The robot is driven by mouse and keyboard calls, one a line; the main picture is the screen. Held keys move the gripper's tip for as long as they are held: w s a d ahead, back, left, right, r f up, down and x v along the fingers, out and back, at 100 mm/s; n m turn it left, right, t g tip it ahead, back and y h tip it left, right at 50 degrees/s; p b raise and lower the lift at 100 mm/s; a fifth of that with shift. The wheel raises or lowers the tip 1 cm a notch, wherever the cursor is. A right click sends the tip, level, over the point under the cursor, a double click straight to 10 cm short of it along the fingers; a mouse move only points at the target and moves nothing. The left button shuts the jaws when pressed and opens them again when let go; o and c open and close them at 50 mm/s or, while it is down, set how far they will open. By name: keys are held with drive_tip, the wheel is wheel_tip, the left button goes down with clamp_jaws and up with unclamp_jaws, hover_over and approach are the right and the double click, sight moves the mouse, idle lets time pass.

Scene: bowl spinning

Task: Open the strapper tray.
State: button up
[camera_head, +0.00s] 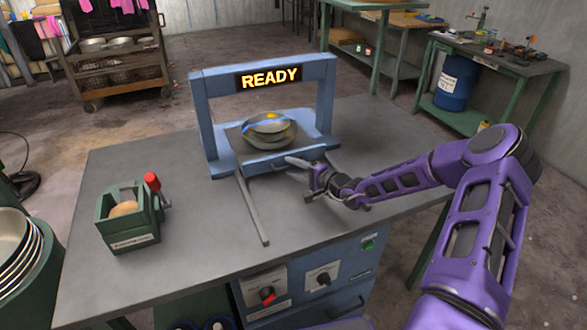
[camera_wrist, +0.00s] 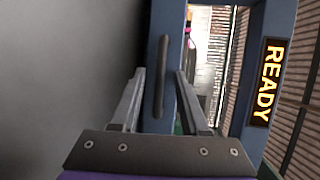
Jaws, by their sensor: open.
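The strapper (camera_head: 203,115) is a blue arch frame with a lit READY sign (camera_head: 268,78), which also shows sideways in the wrist view (camera_wrist: 271,83). Its blue tray front (camera_head: 225,168) faces the near side of the table and looks shut. A dark bar handle (camera_wrist: 161,80) on the blue front stands between my fingertips in the wrist view, apart from both. My gripper (camera_head: 297,178) is open just in front of the tray; its fingers also show in the wrist view (camera_wrist: 160,74). My gripper partly hides the tray's right part in the head view.
A grey rail (camera_head: 253,212) runs from the strapper toward the table's (camera_head: 180,262) near edge.

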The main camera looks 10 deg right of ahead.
drive_tip(key=shift+c, duration=0.3)
clamp_jaws()
idle(1.1)
